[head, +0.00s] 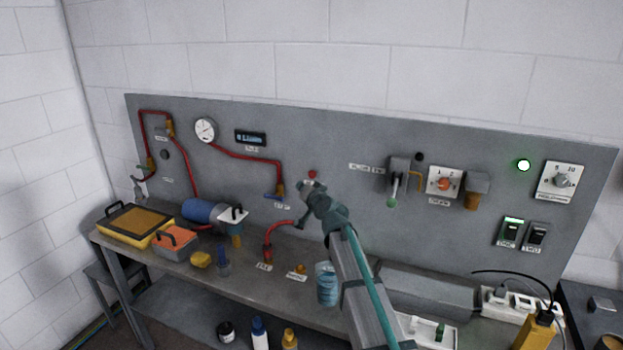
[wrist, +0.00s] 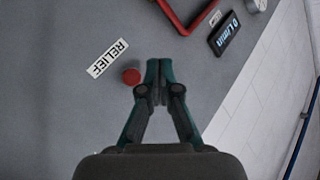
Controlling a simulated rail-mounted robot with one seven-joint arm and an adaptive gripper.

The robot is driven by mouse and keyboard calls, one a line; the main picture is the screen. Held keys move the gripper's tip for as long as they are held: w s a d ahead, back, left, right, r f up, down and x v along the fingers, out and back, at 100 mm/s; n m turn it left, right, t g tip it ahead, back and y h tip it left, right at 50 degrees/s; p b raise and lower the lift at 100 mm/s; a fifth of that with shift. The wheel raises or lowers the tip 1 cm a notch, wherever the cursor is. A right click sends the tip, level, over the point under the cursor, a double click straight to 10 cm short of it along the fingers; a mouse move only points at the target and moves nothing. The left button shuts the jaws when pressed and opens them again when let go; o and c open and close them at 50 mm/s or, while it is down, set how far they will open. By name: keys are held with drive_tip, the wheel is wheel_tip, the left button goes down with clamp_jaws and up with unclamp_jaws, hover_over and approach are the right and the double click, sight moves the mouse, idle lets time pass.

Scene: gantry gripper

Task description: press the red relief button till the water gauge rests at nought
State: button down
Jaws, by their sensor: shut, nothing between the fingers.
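The red relief button (wrist: 131,76) is on the grey panel next to a white label reading RELIEF (wrist: 107,59). In the head view the red button (head: 312,174) shows just above my gripper (head: 308,187). In the wrist view my gripper (wrist: 158,68) is shut and empty, its fingertips just right of the button. I cannot tell whether they touch the panel. The round white gauge (head: 205,130) is on the panel's upper left; its needle reading is too small to tell.
Red pipes (head: 245,154) run across the panel's left half. A lever valve (head: 396,180), an orange knob (head: 444,184) and switches (head: 511,232) are to the right. The bench below holds a blue pump (head: 200,210), a blue can (head: 327,287) and a power strip (head: 510,305).

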sight(312, 175)
drive_tip(key=w, duration=0.1)
drive_tip(key=w+d+b, duration=0.1)
drive_tip(key=w, duration=0.1)
drive_tip(key=w+d+b, duration=0.1)
drive_tip(key=w, duration=0.1)
drive_tip(key=shift+w, duration=0.1)
drive_tip(key=shift+a, duration=0.1)
drive_tip(key=shift+w+b, duration=0.2)
drive_tip(key=shift+b, duration=0.25)
idle(0.9)
drive_tip(key=shift+w, duration=0.2)
drive_tip(key=shift+w+d+b, duration=0.3)
drive_tip(key=shift+w+b, duration=0.2)
drive_tip(key=shift+b, duration=0.2)
idle(0.7)
drive_tip(key=shift+s, duration=0.15)
drive_tip(key=shift+s+a, duration=0.3)
drive_tip(key=shift+s, duration=0.45)
